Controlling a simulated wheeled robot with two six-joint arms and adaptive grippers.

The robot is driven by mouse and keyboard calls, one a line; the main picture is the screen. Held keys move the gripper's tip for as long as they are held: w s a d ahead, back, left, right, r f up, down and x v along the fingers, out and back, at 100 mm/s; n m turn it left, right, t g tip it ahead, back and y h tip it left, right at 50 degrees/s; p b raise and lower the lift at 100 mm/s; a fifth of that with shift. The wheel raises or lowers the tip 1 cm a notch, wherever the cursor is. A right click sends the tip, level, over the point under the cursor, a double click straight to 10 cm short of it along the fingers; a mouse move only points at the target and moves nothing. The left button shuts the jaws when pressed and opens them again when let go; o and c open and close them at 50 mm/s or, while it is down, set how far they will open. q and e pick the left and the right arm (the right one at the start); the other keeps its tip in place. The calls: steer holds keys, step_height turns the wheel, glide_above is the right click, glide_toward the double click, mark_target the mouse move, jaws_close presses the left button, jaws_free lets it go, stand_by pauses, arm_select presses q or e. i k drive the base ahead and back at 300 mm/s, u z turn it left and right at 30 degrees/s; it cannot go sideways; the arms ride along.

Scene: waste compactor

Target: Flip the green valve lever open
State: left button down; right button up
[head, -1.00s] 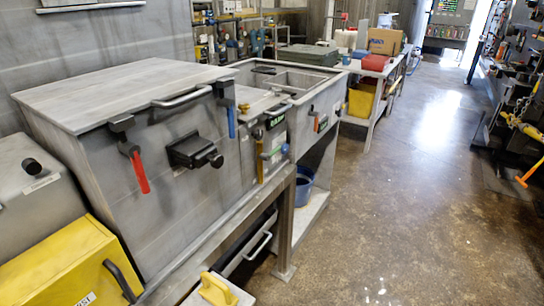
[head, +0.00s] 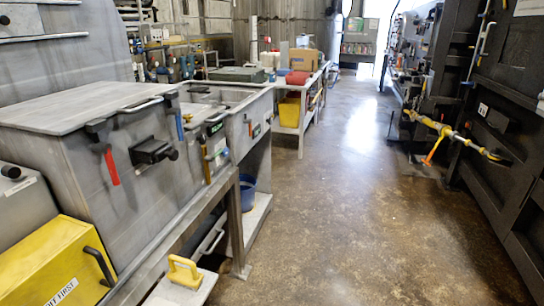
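On the grey metal cabinet (head: 85,170) at the left there is a red-handled lever (head: 112,167) hanging down and a short blue-handled lever (head: 179,125). A yellow upright handle (head: 206,160) is to the right of them. A small green label or part (head: 215,128) sits near it, too small to tell which. At the right, a yellow pipe (head: 455,137) on the dark machine carries an orange lever (head: 434,151) slanting down. Neither of my grippers is in view.
A yellow box (head: 60,262) with a black handle stands at the lower left. A yellow handle (head: 184,271) lies low at the front. A blue bucket (head: 248,190) is under the bench. The dark machine (head: 510,160) lines the right side. The concrete floor (head: 350,220) between is clear.

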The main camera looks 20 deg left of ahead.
mark_target(209, 158)
steer(key=z, duration=0.45)
steer(key=i, duration=2.8)
steer(key=u, duration=1.6)
steer(key=i, duration=0.65)
steer(key=u, duration=0.65)
